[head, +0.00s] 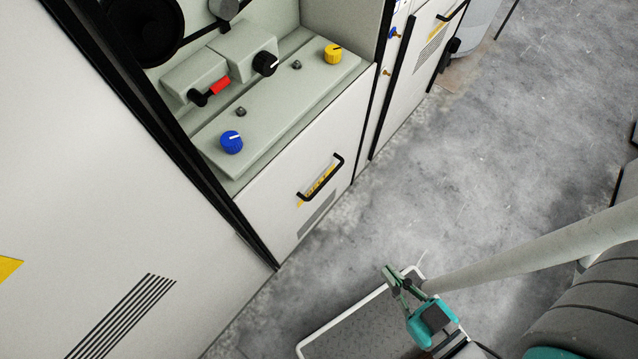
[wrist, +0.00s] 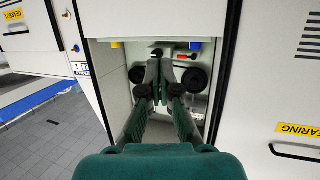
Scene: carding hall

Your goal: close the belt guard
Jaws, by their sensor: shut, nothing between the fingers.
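In the head view a white panel (head: 290,195) with a black bar handle (head: 321,178) and a yellow label sits at the front of the machine, below an open bay. Its label is too small to read, so I cannot tell surely that it is the belt guard. The bay is uncovered, with dark round wheels (head: 140,28) inside; they also show in the wrist view (wrist: 193,78). In the wrist view my gripper (wrist: 166,62) points toward the bay.
A pale ledge in the bay carries a blue knob (head: 231,142), a yellow knob (head: 333,54), a black knob (head: 265,63) and a red-handled switch (head: 219,86). A large white cabinet panel (head: 80,180) stands left.

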